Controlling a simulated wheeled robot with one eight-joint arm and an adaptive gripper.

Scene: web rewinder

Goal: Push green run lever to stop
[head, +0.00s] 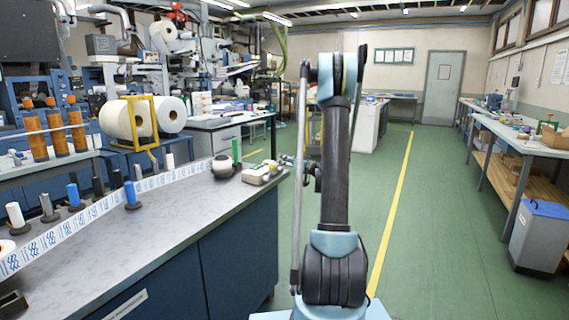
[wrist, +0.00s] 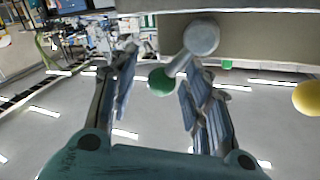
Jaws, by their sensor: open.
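The green run lever shows in the wrist view as a green ball knob (wrist: 161,82) on a short grey stem. The stem runs to a round grey hub (wrist: 201,37) on a beige housing (wrist: 255,35). My gripper (wrist: 163,60) is open, and the green knob appears between its two fingers; I cannot tell whether either finger touches it. In the head view, the small beige control box (head: 256,175) sits at the far right end of the bench, with my gripper (head: 286,160) just right of it, small and partly hidden by my arm.
A yellow knob (wrist: 308,97) is at the right edge of the wrist view. In the head view, a green post (head: 236,150) and a dark-sided roll (head: 222,167) stand beside the box. A printed web (head: 100,208) runs along the bench (head: 190,225).

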